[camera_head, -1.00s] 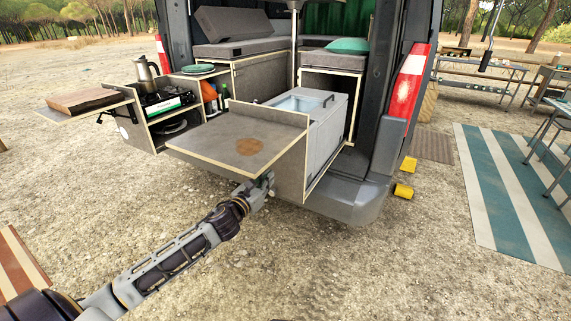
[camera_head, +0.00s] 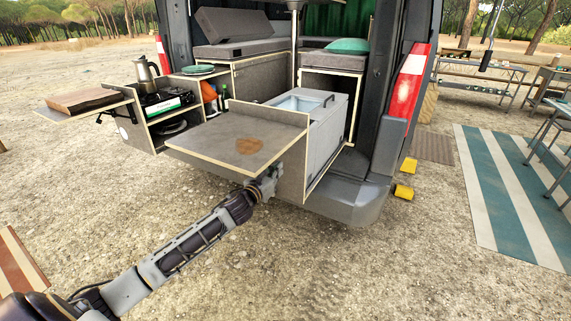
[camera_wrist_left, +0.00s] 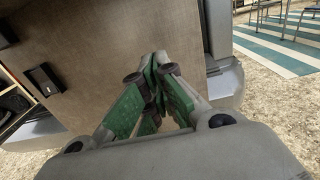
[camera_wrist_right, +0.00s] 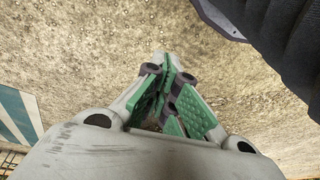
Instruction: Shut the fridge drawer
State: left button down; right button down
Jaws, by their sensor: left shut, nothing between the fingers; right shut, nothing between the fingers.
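The fridge drawer (camera_head: 293,176) stands pulled out from the van's rear, with a grey front panel. A pale fridge (camera_head: 325,127) with a dark handle sits in it. A brown-stained board (camera_head: 215,139) juts out beside the panel at its top. My left gripper (camera_head: 270,182) is shut and empty at the panel's outer face; I cannot tell whether it touches. In the left wrist view its green-padded fingers (camera_wrist_left: 157,88) point at the broad brown panel (camera_wrist_left: 110,55). My right gripper (camera_wrist_right: 166,70) is shut and empty over bare ground, outside the head view.
A kitchen unit with a stove (camera_head: 168,101) and a moka pot (camera_head: 146,70) stands left of the drawer. The van's bumper (camera_head: 345,197) is to its right, with yellow blocks (camera_head: 404,191) beyond. The sandy ground in front is open. A striped mat (camera_head: 500,200) lies at right.

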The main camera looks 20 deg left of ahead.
aim_at(289, 159)
pick_arm(q)
jog(key=shift+w+d+b, duration=0.15)
jog(key=shift+w+b, duration=0.25)
jog(key=shift+w, duration=2.5)
jog(key=shift+w+d, duration=0.1)
jog(key=shift+w, duration=0.1)
pick_arm(e)
jog(key=shift+w+a+r, duration=0.1)
jog(key=shift+r, duration=0.5)
jog(key=shift+w+a+r, duration=0.1)
jog(key=shift+r, duration=0.45)
pick_arm(q)
jog(key=shift+w, duration=0.15)
pick_arm(e)
jog(key=shift+f, duration=0.15)
